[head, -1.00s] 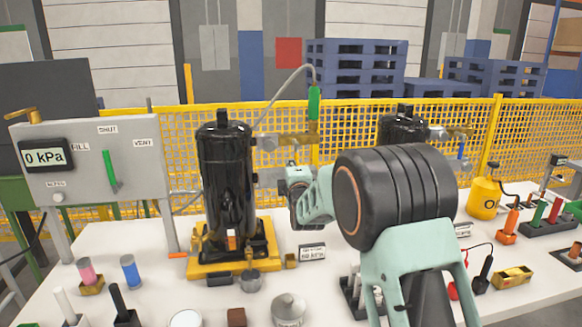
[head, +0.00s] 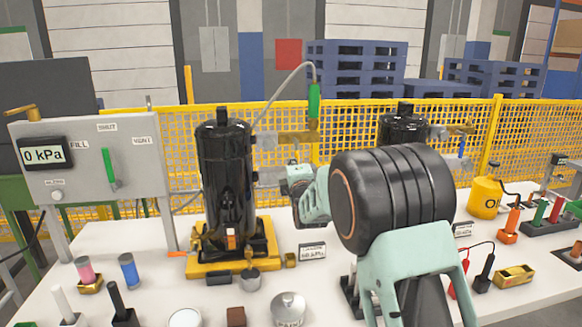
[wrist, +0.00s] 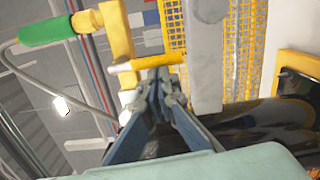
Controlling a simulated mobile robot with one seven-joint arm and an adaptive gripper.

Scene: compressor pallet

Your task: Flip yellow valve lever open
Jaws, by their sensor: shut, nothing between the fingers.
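The yellow valve lever (wrist: 150,63) shows in the wrist view as a short bar reaching right from a yellow-brass valve body (wrist: 118,40). In the head view the brass valve fitting (head: 297,138) sits right of the near black compressor's top, below a green hose connector (head: 314,100); I cannot make out the lever there. My gripper (wrist: 165,85) is shut and empty. Its fingertips lie right at the lever in the wrist view, overlapping its lower edge; whether they touch it I cannot tell. In the head view my gripper (head: 296,178) is beside the compressor, partly hidden by my arm.
The black compressor (head: 226,180) stands on a yellow base (head: 205,268). A grey panel (head: 130,160) reading 0 kPa, with a green lever, is at left. A second black compressor (head: 403,128) stands behind my arm. Cylinders and tools crowd the white table (head: 190,290).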

